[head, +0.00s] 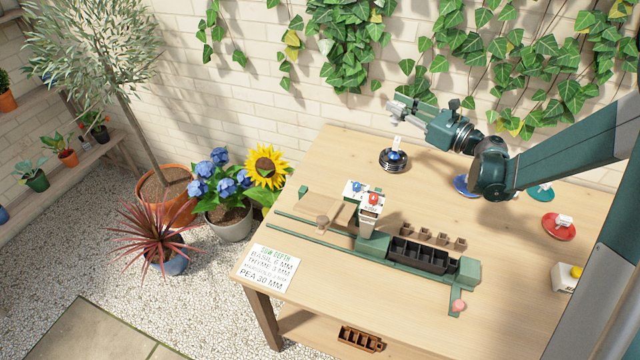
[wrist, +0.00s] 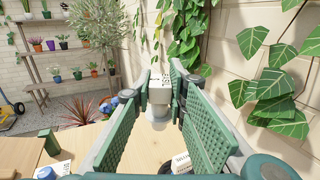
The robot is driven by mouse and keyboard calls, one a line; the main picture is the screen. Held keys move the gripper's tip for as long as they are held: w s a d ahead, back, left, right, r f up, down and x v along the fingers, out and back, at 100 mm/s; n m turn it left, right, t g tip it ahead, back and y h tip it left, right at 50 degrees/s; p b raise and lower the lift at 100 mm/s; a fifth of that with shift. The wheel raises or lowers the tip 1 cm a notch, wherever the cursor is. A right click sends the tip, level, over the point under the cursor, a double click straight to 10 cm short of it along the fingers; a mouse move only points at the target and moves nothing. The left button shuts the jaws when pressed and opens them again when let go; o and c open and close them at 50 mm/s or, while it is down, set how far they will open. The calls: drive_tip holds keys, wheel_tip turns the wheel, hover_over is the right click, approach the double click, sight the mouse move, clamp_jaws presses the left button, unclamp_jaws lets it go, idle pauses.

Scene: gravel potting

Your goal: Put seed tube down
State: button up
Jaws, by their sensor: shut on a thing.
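My gripper (head: 408,108) is raised above the back of the table, near the wall. Its two green pads are shut on a white seed tube, which shows in the wrist view (wrist: 160,94) with small dark print on its top. In the head view only a pale bit of the tube (head: 396,107) shows at the fingertips. Below it on the table stands a round black base (head: 393,161) with a small white and blue piece on it. A blue saucer (head: 462,185) lies to its right, partly hidden by my arm.
A green sowing rig with a black cell tray (head: 420,258) and a red-topped white hopper (head: 371,210) fills the table's middle. A red saucer (head: 559,228) and a teal one (head: 541,193) lie at right. A depth card (head: 267,267) lies at the left edge. Ivy hangs on the wall behind.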

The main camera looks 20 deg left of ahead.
drive_tip(key=w+a+m+t+h, duration=1.1)
drive_tip(key=w+a+m+h, duration=0.25)
drive_tip(key=a+h, duration=0.2)
drive_tip(key=s+a+m+g+h, duration=0.35)
drive_tip(key=s+h, duration=0.35)
drive_tip(key=s, duration=0.7)
drive_tip(key=s+a+m+g+h, duration=0.2)
drive_tip(key=s+m+h, duration=0.4)
drive_tip(key=s, duration=0.7)
wheel_tip(320, 180, down, 11)
drive_tip(key=shift+d+n+h, duration=0.3)
drive_tip(key=shift+h, duration=0.05)
drive_tip(key=shift+f, duration=0.1)
wheel_tip(320, 180, down, 6)
drive_tip(key=b, duration=0.1)
drive_tip(key=shift+f, duration=0.15)
drive_tip(key=shift+f+b, duration=0.6)
drive_tip(key=shift+f, duration=1.2)
